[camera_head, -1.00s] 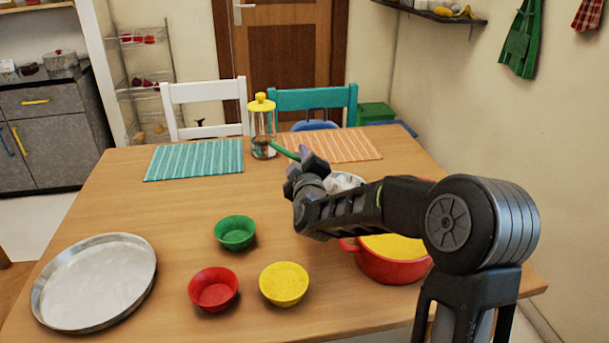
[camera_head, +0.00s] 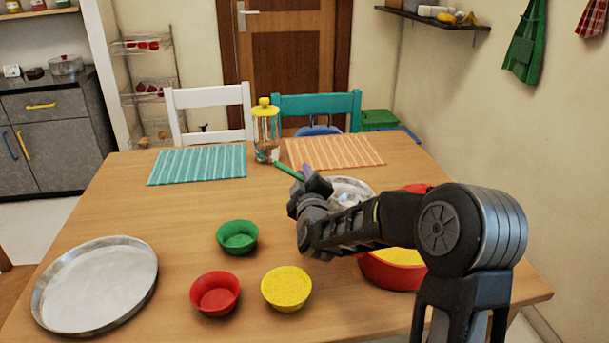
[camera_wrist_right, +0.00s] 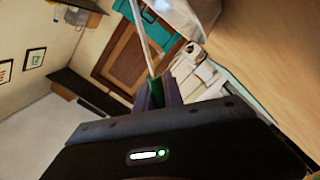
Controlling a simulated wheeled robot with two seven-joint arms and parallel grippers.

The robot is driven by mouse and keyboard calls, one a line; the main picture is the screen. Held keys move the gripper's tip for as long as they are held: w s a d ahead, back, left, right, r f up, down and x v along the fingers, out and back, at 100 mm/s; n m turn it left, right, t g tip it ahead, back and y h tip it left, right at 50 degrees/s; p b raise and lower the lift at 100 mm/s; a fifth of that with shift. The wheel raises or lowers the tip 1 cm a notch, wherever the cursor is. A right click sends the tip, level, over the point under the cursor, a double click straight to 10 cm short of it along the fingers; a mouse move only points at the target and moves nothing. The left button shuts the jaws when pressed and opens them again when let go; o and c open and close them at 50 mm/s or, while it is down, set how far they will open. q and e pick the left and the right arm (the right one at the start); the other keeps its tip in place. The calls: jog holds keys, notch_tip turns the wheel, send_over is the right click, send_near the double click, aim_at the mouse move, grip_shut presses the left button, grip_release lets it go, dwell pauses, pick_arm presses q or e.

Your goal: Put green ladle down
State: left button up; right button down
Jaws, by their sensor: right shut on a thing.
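My right gripper (camera_head: 308,180) is raised over the middle-right of the table, seen from behind in the head view. It is shut on the green ladle (camera_head: 288,172), whose green handle sticks out to the upper left, below the glass jar in the picture. In the right wrist view, a green part of the ladle (camera_wrist_right: 155,87) sits between the purple fingers (camera_wrist_right: 158,97), and a thin pale shaft runs up from it. The ladle's scoop cannot be made out. My left gripper is not in view.
On the wooden table (camera_head: 180,215) are a green bowl (camera_head: 238,237), red bowl (camera_head: 215,293), yellow-filled bowl (camera_head: 287,288), metal tray (camera_head: 95,283), teal placemat (camera_head: 197,164), orange placemat (camera_head: 335,151) and yellow-lidded jar (camera_head: 266,130). A red pot (camera_head: 390,272) and metal bowl (camera_head: 350,188) lie partly behind my arm.

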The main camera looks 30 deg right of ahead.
jog(key=c, duration=1.5)
grip_release()
jog(key=shift+f, duration=0.1)
jog(key=shift+o, duration=0.2)
jog(key=shift+r+p, duration=0.3)
jog(key=v, duration=1.2)
jog(key=shift+f, duration=0.1)
